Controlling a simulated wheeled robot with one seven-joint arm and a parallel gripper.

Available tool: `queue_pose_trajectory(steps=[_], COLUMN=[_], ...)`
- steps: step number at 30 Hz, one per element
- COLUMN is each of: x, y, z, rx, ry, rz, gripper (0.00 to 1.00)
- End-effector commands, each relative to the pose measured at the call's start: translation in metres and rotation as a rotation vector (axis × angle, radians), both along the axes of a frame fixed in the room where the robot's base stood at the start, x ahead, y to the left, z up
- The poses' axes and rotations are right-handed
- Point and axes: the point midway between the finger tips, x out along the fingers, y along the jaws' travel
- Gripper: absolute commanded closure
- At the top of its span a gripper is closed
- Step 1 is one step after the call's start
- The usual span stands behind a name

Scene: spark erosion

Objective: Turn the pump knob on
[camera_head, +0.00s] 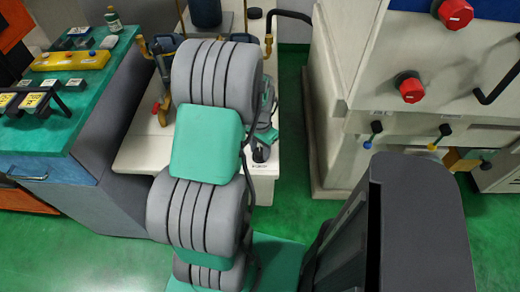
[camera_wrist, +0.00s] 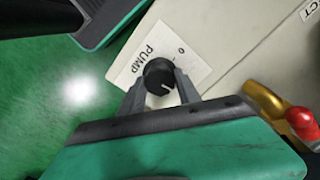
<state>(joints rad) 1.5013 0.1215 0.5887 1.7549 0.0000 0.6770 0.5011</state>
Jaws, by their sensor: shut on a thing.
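The pump knob (camera_wrist: 159,77) is a small round black knob with a white pointer line. It sits on a white label plate (camera_wrist: 181,57) that reads PUMP and has a 0 mark and a short dash. The pointer line is on the lower right of the knob's face, turned away from the printed marks. My gripper (camera_wrist: 160,91) has its two grey fingers on either side of the knob and is shut on it. In the head view my arm covers much of the pump unit, and the grip on the knob cannot be made out there.
A brass fitting with a red end (camera_wrist: 303,122) lies right of my gripper. A green-topped bench (camera_head: 105,92) with a yellow block (camera_head: 70,61) stands left. A pale cabinet with red knobs (camera_head: 411,89) stands right. Green floor (camera_head: 295,85) shows between pump unit and cabinet.

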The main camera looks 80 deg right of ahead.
Motion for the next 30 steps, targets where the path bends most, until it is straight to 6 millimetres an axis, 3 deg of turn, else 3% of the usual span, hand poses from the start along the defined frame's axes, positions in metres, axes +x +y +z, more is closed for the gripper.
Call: queue_pose_trajectory(steps=[10,25,26,30], x=[0.0002,0.0002,0.0002,0.0001], y=[-0.0007,-0.0008,-0.0008,-0.0006], z=[0.0006,0.0007,0.0007,0.0005], rx=[-0.001,-0.002,-0.002,-0.001], ry=[0.0,0.0,0.0,0.0], rz=[-0.131,-0.149,-0.149,-0.149], gripper=[1.0,1.0,0.59,0.47])
